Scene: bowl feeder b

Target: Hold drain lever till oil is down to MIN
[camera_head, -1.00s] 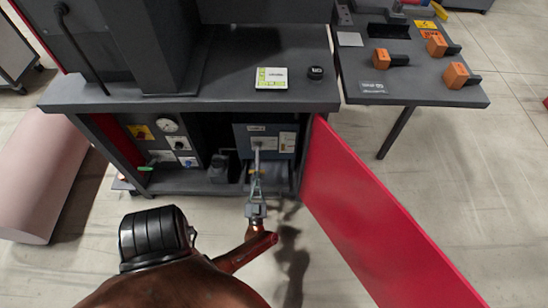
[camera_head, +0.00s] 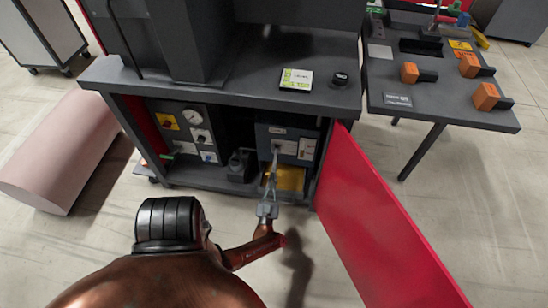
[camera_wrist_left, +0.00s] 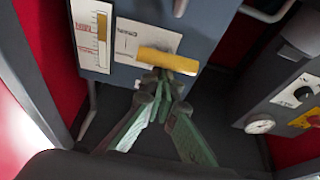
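The yellow drain lever (camera_wrist_left: 168,60) crosses the front of a grey oil unit (camera_head: 268,137) inside the open cabinet. My left gripper (camera_wrist_left: 160,82) has its fingers brought together, with the tips right at the lever's edge. I cannot tell if the lever is between them. The left gripper (camera_head: 274,160) also shows in the head view, reaching up to the unit's front. A white level gauge (camera_wrist_left: 92,35) with an orange column is on the unit, its marks too small to read. A yellow-bottomed tray (camera_head: 291,179) sits below the unit. My right gripper is not in view.
A red cabinet door (camera_head: 375,215) stands open at the right. A control panel with a dial (camera_head: 193,117) and knobs is at the left inside the cabinet. A side table (camera_head: 430,105) holds several orange-ended parts. A pink roll (camera_head: 62,150) lies at the left.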

